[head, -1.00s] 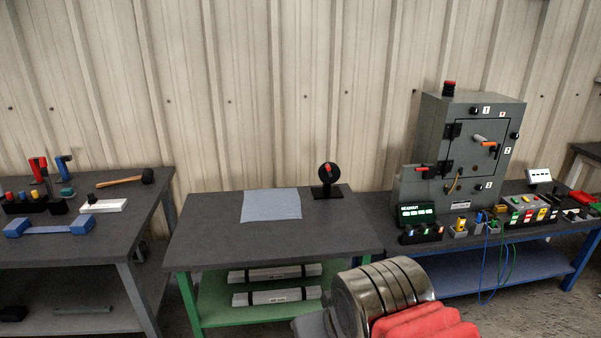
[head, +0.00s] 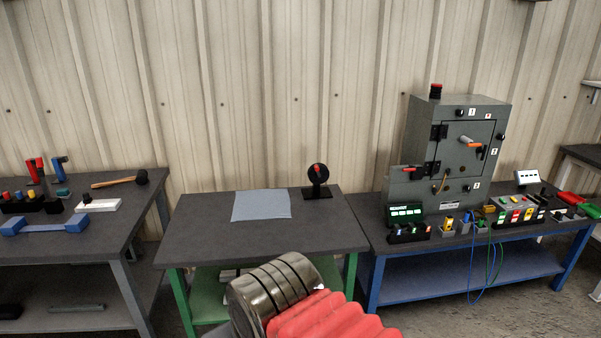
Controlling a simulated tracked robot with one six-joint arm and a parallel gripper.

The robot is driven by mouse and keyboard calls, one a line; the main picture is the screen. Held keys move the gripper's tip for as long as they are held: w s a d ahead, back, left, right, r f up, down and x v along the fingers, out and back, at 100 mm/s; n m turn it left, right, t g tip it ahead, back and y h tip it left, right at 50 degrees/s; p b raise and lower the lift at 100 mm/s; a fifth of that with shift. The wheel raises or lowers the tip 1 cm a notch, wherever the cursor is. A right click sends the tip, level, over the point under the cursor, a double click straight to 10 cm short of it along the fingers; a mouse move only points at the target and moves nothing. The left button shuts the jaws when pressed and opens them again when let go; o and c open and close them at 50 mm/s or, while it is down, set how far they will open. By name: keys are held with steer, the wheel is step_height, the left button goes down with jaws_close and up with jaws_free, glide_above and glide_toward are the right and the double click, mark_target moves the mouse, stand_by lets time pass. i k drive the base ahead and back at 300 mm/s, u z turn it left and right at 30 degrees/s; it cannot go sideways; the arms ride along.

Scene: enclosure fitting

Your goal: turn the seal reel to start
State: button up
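The seal reel (head: 317,174) is a black disc with a red part on its face, upright on a black stand at the back right of the middle table (head: 190,238). My arm (head: 275,288), with metal rings and a red ribbed sleeve, shows at the bottom centre, in front of the middle table and well apart from the reel. My gripper is not in view.
A blue-grey cloth (head: 262,206) lies left of the reel. A grey enclosure (head: 455,150) stands on the blue-framed bench at right, with small parts in front and hanging cables (head: 490,262). The left table (head: 95,250) holds a mallet (head: 120,182) and tools.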

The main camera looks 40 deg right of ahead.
mark_target(318, 174)
steer(key=z, duration=0.05)
steer(key=i, duration=1)
steer(key=u, duration=0.1)
